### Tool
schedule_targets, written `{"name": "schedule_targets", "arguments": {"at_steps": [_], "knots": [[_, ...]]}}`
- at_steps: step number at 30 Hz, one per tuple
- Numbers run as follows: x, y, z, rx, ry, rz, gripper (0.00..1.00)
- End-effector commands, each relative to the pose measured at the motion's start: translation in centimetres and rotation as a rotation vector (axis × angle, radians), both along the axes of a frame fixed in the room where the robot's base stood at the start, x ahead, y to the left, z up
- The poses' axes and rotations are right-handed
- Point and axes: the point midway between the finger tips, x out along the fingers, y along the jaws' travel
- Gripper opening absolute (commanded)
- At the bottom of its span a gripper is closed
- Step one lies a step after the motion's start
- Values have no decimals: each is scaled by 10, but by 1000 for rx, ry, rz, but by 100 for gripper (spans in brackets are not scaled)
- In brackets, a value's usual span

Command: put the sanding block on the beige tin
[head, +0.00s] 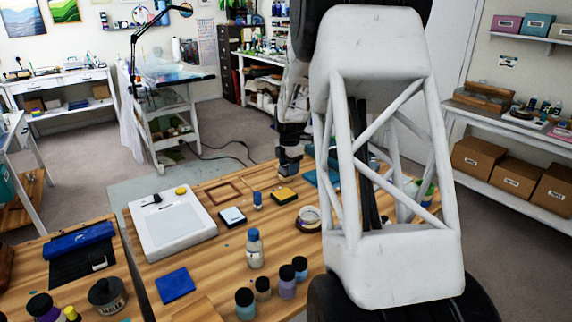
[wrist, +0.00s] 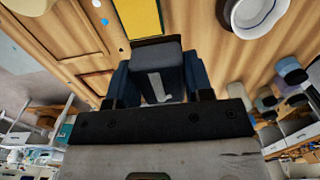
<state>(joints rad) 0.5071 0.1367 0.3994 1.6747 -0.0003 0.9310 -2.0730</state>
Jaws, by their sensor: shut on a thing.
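The sanding block (wrist: 155,55) looks like a grey, rounded block with a dark edge. It sits between the two dark blue fingers of my gripper (wrist: 158,75) in the wrist view. My gripper (head: 289,160) is shut on it and holds it over the back of the wooden table, behind the yellow pad.
A yellow and black pad (head: 284,195) lies near the gripper. A small blue bottle (head: 257,199), a blue-capped bottle (head: 254,248) and several jars (head: 287,281) stand nearby. A white tablet (head: 172,224) and a wooden frame (head: 217,195) lie on the left. Bare wood separates them.

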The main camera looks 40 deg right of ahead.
Motion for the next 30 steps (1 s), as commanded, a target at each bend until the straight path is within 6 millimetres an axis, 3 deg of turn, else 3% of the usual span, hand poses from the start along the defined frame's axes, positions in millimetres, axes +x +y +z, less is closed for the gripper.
{"name": "schedule_targets", "arguments": {"at_steps": [5,20,30], "knots": [[-1,-12,1,0,0,4,23],[3,-14,0,0,0,5,23],[33,-31,-3,0,0,5,23]]}}
